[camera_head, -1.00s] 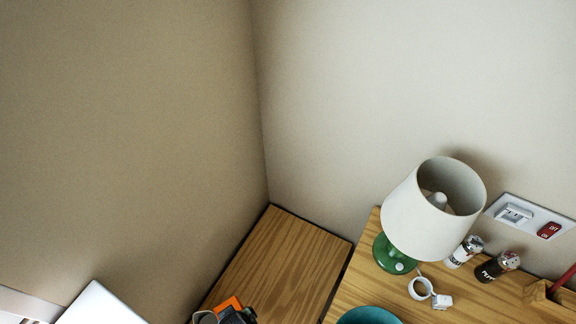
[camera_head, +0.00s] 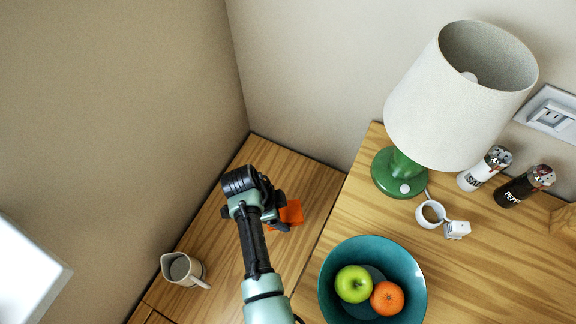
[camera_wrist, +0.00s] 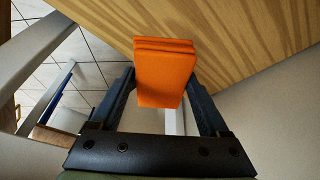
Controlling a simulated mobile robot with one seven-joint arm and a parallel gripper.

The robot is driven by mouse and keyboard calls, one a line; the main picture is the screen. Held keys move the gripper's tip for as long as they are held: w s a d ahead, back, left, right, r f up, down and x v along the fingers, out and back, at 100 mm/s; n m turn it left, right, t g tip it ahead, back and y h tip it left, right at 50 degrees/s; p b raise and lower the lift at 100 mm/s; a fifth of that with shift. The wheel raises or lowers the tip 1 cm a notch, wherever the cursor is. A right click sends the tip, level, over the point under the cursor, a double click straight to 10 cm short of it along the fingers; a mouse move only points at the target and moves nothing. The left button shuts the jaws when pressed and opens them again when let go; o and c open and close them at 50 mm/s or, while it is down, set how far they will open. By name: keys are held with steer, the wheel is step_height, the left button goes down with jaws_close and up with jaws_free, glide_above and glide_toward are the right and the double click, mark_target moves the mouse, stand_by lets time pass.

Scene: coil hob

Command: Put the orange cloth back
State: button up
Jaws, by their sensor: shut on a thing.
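The orange cloth (camera_wrist: 165,78) is a folded, block-like bundle between the two fingers of my gripper (camera_wrist: 167,88) in the wrist view. My gripper is shut on it. In the head view the cloth (camera_head: 291,213) shows as an orange patch beside my gripper (camera_head: 280,212), over the wooden surface at the left; my wrist hides part of it. I cannot tell whether the cloth touches the wood.
A cream jug (camera_head: 183,270) stands on the left wooden surface (camera_head: 215,222). On the right surface are a teal fruit bowl (camera_head: 412,275), a lamp (camera_head: 460,95), a salt shaker (camera_head: 484,168), a pepper shaker (camera_head: 523,186) and a white coiled item (camera_head: 430,213). Walls rise behind.

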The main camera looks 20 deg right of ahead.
steer(key=shift+w+d+f+m+g+b, duration=0.1)
steer(key=shift+d+f+m+g+b, duration=0.1)
steer(key=shift+d+f+m+b, duration=0.3)
steer(key=shift+w+d+f+m+g+b, duration=0.1)
steer(key=shift+d+f+m+g+b, duration=0.1)
steer(key=shift+m, duration=0.5)
steer(key=shift+d+f+m, duration=0.1)
steer(key=shift+f+m, duration=0.15)
steer(key=shift+m, duration=0.05)
step_height(320, 180, down, 9)
steer(key=b, duration=0.4)
steer(key=shift+f+b, duration=0.15)
steer(key=shift+b, duration=0.2)
steer(key=shift+f, duration=0.2)
steer(key=o, duration=1.1)
steer(key=shift+c, duration=0.2)
steer(key=p+v, duration=0.4)
steer(key=v, duration=0.8)
steer(key=shift+w+r+p, duration=0.1)
steer(key=shift+r+p, duration=0.15)
steer(key=shift+p, duration=0.15)
steer(key=shift+d, duration=0.1)
